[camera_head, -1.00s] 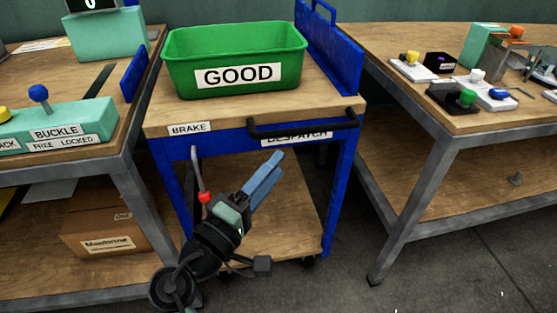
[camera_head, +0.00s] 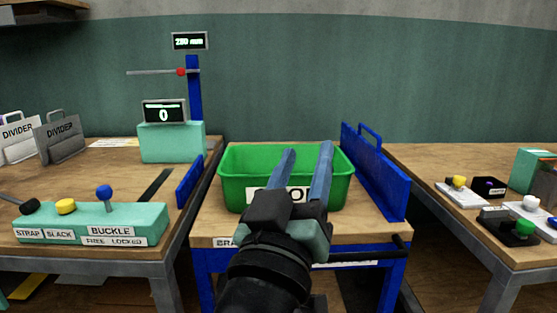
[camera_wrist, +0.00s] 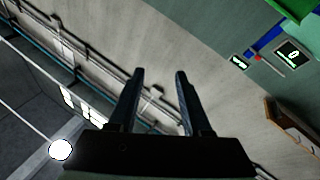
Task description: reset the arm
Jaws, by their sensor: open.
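My gripper (camera_head: 305,175) is raised in front of the green bin in the head view, its two blue-grey fingers pointing up and apart. It is open with nothing between the fingers. In the wrist view my gripper (camera_wrist: 159,95) also shows two separated, empty fingers against the wall and ceiling. My arm and gripper hide part of the bin's GOOD label.
The green bin (camera_head: 235,190) stands on the blue cart's wooden top (camera_head: 215,228). A teal control box (camera_head: 90,222) with coloured knobs is on the left bench, with a display box (camera_head: 172,142) behind it. Small fixtures (camera_head: 460,192) sit on the right bench. The air above is clear.

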